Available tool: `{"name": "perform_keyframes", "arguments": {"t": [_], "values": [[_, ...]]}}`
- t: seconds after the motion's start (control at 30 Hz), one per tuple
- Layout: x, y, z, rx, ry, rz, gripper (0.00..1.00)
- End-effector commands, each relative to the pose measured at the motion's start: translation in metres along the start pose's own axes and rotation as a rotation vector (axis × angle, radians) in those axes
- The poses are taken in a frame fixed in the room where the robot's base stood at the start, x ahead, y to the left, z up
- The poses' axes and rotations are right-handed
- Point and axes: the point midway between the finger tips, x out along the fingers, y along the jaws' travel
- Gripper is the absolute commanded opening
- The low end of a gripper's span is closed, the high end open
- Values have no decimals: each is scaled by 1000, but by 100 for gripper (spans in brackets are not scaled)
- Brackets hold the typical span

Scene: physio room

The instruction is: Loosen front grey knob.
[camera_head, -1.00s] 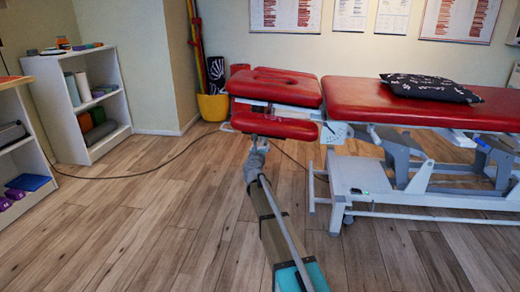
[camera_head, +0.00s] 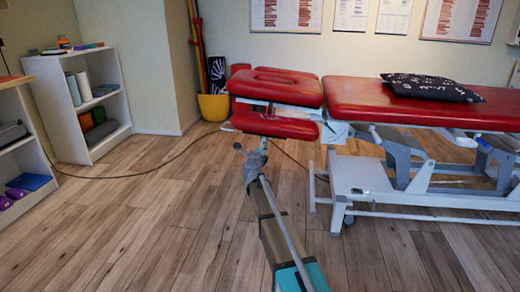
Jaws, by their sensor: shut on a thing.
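The treatment table's red padded head end (camera_head: 289,84) is in the middle of the head camera view, with a lower red pad (camera_head: 275,124) in front of it. My gripper (camera_head: 250,148) is just below the front edge of this lower pad, at its left part. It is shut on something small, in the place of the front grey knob. The knob is not clear to the eye: it is tiny here and merges with the grey of my gripper. My arm reaches up to it from the bottom of the picture.
The table's grey-white frame (camera_head: 371,185) stands right of my arm. A dark cable (camera_head: 150,172) runs over the wooden floor. A white shelf (camera_head: 104,137) stands at the left, a yellow pot (camera_head: 213,106) behind.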

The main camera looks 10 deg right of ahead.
Motion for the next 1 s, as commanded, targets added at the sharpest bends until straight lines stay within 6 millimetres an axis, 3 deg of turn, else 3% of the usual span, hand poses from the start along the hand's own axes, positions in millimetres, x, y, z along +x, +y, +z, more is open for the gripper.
{"name": "perform_keyframes", "arguments": {"t": [0.5, 1.0], "values": [[1, 2, 1, -361, -3, 1, 29], [1, 3, 1, -413, -4, 1, 29]]}}
